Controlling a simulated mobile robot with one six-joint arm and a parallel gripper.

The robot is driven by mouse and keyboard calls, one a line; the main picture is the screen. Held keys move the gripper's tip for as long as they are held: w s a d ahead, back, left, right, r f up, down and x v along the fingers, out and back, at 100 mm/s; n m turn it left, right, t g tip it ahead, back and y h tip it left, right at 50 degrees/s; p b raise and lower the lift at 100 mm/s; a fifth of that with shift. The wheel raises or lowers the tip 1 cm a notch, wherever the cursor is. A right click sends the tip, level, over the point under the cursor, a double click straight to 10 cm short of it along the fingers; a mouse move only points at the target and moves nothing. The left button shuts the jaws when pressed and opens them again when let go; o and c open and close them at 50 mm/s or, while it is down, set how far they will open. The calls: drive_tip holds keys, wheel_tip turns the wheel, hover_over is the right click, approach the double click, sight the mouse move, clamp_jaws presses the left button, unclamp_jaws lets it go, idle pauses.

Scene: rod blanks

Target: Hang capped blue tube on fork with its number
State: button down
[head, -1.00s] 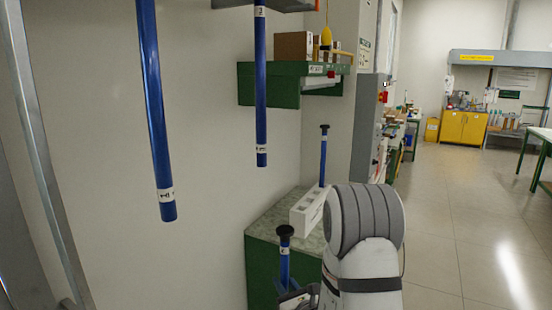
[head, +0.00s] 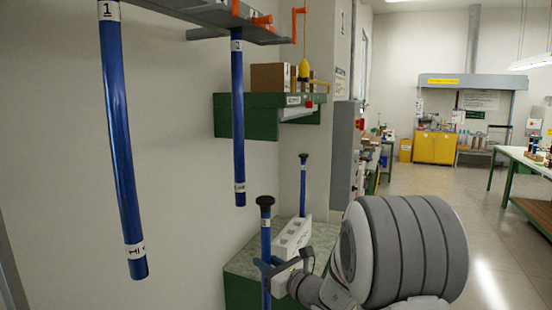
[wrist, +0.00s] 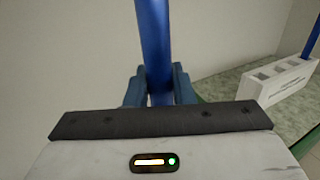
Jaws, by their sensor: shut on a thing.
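My gripper (head: 278,270) is shut on a blue tube (head: 265,245) with a black cap, held upright with a white label below the cap, too small to read. The wrist view shows the blue tube (wrist: 153,45) between the blue fingers (wrist: 160,90). A grey rack (head: 205,12) at the top has orange parts (head: 262,19) at its edge; its forks cannot be made out clearly. Two blue tubes hang below: a near one (head: 118,140) at left, its upper label reading 1, and a farther one (head: 238,115) with labels at both ends.
A white slotted block (head: 292,238) stands on the green bench with a stone-like top (head: 240,262); another capped blue tube (head: 303,185) stands upright there. A green wall shelf (head: 235,116) holds boxes behind the hanging tubes. Open floor (head: 440,200) lies to the right.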

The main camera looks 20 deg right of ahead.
sight(268, 206)
drive_tip(key=s+r+n+g+y, duration=0.1)
drive_tip(key=r, duration=0.4)
drive_tip(key=r+n+g+y+p, duration=0.1)
drive_tip(key=r, duration=0.5)
drive_tip(key=s+r+n+y, duration=0.1)
drive_tip(key=r+y, duration=0.1)
drive_tip(key=r, duration=0.3)
drive_tip(key=shift+s+d+r+g+p, duration=0.25)
drive_tip(key=shift+s+r+g+p, duration=0.1)
drive_tip(key=shift+r+g, duration=0.05)
drive_tip(key=s+a+r+n+g+y+p, duration=0.2)
drive_tip(key=s+r+g, duration=0.1)
drive_tip(key=s+r, duration=0.8)
drive_tip(key=s+a+r+n+g+y+p, duration=0.2)
drive_tip(key=s+r, duration=0.5)
drive_tip(key=r, duration=0.7)
drive_tip(key=w+d+f+b+x, duration=0.1)
drive_tip(key=w+b+x, duration=0.1)
drive_tip(key=x, duration=1.2)
drive_tip(key=shift+w+f, duration=0.2)
drive_tip(key=shift+w, duration=0.4)
drive_tip(key=c, duration=1.2)
unclamp_jaws()
drive_tip(key=shift+o, duration=0.2)
